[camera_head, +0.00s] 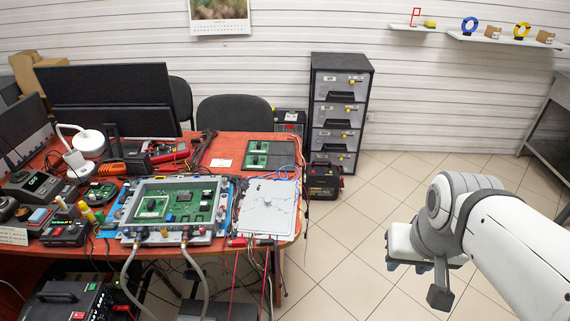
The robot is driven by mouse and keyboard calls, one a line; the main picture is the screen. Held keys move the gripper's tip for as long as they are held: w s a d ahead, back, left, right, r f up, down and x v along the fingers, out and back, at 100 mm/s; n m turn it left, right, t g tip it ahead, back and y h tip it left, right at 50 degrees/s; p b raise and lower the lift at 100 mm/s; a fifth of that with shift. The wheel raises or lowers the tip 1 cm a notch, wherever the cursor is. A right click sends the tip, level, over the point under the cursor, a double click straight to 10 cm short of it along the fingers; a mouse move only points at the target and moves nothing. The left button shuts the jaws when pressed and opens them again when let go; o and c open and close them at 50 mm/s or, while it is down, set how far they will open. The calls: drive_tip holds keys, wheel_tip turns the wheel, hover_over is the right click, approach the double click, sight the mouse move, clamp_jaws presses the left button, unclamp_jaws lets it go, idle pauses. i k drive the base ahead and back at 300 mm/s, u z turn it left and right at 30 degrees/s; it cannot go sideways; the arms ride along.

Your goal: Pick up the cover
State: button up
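The cover looks to be the flat light-grey plate (269,209) with small dark marks, lying at the right end of the red-brown table. It lies beside an open metal housing (217,212) that holds a green circuit board (190,202). Two grey hoses (196,268) hang from connectors at the housing's front. My gripper (420,272) is over the tiled floor, to the right of the table and well apart from the plate. Nothing shows held in it. Its fingers are seen at an angle that does not show whether they are open or shut.
Loose cables (284,172) run around the plate and hang off the table's front edge. Green boards (268,155) lie behind it. A dark drawer cabinet (338,108) and a black-red box (323,180) stand behind. The floor (350,225) between table and arm is clear.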

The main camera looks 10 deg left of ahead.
sight(266, 218)
drive_tip(key=z, duration=0.05)
drive_tip(key=i, duration=1)
drive_tip(key=u, duration=0.05)
